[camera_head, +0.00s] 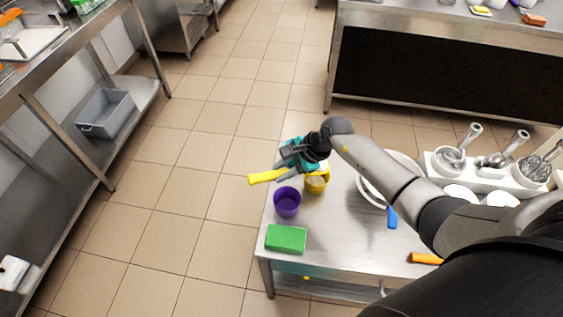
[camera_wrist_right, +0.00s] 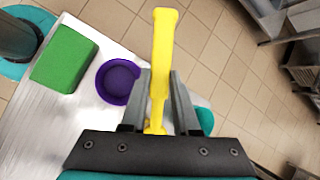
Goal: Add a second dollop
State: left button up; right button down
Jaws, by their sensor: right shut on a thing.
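My right gripper (camera_head: 284,172) is shut on a yellow-handled utensil (camera_head: 266,176) above the left end of the steel table. The handle also shows between the fingers in the right wrist view (camera_wrist_right: 163,50). The utensil's working end is hidden, so I cannot tell whether it carries anything. A yellow cup (camera_head: 317,186) stands close to the gripper, partly covered, with pale contents showing. A purple cup (camera_head: 287,202) stands just left of it and also shows in the right wrist view (camera_wrist_right: 118,82). My left gripper is not in view.
A green sponge-like block (camera_head: 286,239) lies near the table's front left corner. A large pale bowl (camera_head: 414,161) sits behind my right arm, near a blue handle (camera_head: 392,218). A white holder (camera_head: 505,180) with several metal tools stands right. An orange handle (camera_head: 424,258) lies in front.

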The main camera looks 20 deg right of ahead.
jog(key=shift+s+a+f+n+t+y+b, duration=0.1)
jog(key=shift+s+f+n+t+b, duration=0.5)
jog(key=shift+t+b, duration=1.85)
jog(key=shift+s+f+n+t+y+b, duration=0.2)
jog(key=shift+n+t+b, duration=0.85)
jog(key=shift+b, duration=2.55)
jog(key=shift+s+a+f+n+t+b, duration=0.1)
jog(key=shift+s+f+n+t+b, duration=0.4)
jog(key=shift+t+b, duration=2.05)
jog(key=shift+f+g+b, duration=0.1)
jog(key=shift+g+b, duration=0.25)
jog(key=shift+g, duration=0.1)
